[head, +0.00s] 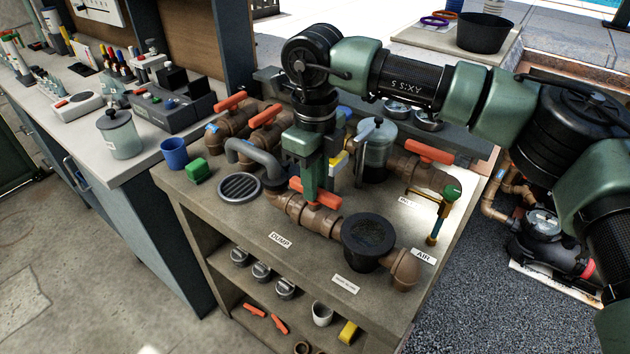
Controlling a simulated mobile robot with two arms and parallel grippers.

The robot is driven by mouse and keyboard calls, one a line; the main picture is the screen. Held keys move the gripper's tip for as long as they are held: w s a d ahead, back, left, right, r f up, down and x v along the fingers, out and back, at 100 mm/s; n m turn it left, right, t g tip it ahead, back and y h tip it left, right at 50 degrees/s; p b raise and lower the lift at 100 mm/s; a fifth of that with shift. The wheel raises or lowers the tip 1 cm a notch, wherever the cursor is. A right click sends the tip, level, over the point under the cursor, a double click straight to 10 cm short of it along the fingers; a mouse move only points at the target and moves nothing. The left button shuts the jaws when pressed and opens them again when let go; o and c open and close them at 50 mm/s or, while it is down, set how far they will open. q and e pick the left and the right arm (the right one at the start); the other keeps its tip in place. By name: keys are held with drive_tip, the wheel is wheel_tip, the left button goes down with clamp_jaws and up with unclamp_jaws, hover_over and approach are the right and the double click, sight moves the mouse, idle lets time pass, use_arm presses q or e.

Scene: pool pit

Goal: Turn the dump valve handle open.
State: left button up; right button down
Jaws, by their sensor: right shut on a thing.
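The dump valve handle (328,199) is an orange lever on top of a brown valve body in a brown pipe (293,207), behind the DUMP label (280,240) on the bench. It lies roughly in line with the pipe. My right gripper (311,188) comes down from above and is shut on the handle, with its fingers hiding the middle of it. My left gripper is not in view.
Other orange valve handles stand at the back left (231,101) and at the right (429,151). A grey curved pipe (255,155), a glass-sided canister (377,152), a black basket (368,240) and a brass air fitting (440,215) crowd the bench (235,225). Its front left is clearer.

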drive_tip(key=c, duration=1.3)
unclamp_jaws()
drive_tip(key=shift+r+b, duration=0.55)
drive_tip(key=shift+r, duration=3.4)
drive_tip(key=shift+f, duration=0.1)
